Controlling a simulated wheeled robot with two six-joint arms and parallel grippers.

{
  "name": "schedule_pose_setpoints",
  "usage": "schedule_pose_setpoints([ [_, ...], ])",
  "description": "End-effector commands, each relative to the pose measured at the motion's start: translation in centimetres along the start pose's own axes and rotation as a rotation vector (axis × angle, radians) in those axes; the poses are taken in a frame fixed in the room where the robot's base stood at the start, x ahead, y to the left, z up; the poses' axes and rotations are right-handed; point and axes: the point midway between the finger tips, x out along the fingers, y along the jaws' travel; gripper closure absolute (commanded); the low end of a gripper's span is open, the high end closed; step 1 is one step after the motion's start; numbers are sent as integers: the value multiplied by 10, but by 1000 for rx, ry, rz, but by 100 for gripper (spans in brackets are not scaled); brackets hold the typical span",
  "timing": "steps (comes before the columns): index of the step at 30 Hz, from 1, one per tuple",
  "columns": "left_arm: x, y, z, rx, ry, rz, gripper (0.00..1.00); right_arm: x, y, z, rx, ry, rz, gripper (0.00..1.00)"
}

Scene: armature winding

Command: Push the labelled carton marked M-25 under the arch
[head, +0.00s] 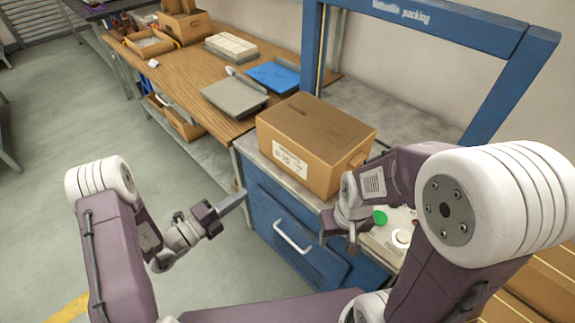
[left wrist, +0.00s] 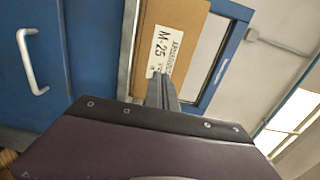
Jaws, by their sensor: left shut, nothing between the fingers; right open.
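The brown carton (head: 318,143) stands on the grey top of a blue cabinet, in front of the blue arch (head: 428,18). Its white label faces my left side. In the left wrist view the carton (left wrist: 180,22) shows the label marked M-25, and the arch's blue frame (left wrist: 228,55) is beside it. My left gripper (head: 241,197) is shut and empty, its fingers pointing toward the cabinet, apart from the carton; its fingertips (left wrist: 162,88) overlap the label's lower edge in the left wrist view. My right gripper (head: 341,230) is open near the carton's right front corner, partly hidden by its own wrist.
A control panel with a green button (head: 380,217) and a white knob (head: 401,238) lies right of my right gripper. A wooden bench (head: 185,75) at left holds a grey tray (head: 234,97), a blue tray (head: 273,75) and boxes. The cabinet has a white drawer handle (head: 292,238).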

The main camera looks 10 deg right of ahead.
Motion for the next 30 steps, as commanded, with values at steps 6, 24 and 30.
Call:
schedule_pose_setpoints([
  [6,44,1,-2,6,10,-1,100,9,0,1,0,0,0,45],
  [24,129,-1,-1,1,2,-1,100,10,0,1,0,0,0,45],
  [30,128,-1,-1,2,3,-1,100,10,0,1,0,0,0,45],
])
